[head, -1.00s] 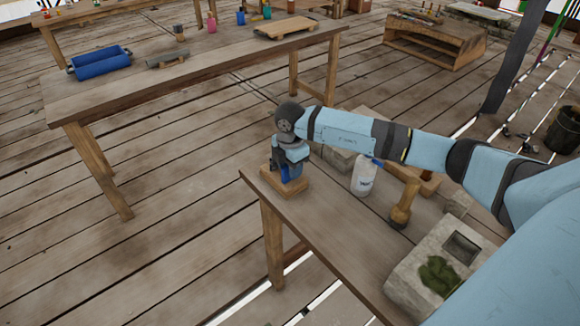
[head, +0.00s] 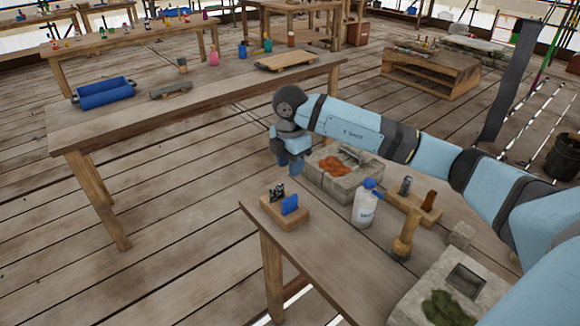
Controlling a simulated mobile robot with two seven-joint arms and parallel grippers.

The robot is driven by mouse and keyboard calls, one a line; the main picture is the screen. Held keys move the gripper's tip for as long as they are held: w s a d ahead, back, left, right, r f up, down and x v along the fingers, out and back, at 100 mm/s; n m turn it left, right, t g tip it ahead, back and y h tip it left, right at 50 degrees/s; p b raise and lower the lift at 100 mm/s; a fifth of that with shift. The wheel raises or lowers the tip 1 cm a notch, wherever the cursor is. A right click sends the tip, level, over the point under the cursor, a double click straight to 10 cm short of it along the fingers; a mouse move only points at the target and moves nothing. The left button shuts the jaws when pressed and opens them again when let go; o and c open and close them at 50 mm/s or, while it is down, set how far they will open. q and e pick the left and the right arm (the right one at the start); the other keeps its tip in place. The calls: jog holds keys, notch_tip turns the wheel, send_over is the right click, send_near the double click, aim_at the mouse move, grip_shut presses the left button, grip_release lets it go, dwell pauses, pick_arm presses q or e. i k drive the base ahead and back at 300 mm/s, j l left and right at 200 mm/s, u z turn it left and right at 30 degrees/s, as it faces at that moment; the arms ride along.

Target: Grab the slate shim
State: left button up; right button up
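I cannot pick out the slate shim with certainty. A small wooden block (head: 285,213) at the near table's left corner holds a blue upright piece (head: 290,205) and a dark piece (head: 277,192). A wooden tray (head: 428,213) farther right holds a small dark grey piece (head: 405,185) and a brown piece (head: 429,201). My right gripper (head: 294,166) points down behind the wooden block, left of the stone block with orange-red material, apart from the wooden block. Its fingers are too small and hidden to show open or shut. My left gripper is not in view.
On the near table stand the stone block (head: 338,188), a white bottle with blue cap (head: 365,208), a wooden-handled tool (head: 404,240) and a hollow stone with moss (head: 450,290). A long table (head: 130,120) stands behind, with open floor between.

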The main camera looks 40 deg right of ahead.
aim_at(277, 196)
jog(key=k+j, duration=0.8)
jog(key=k, duration=0.05)
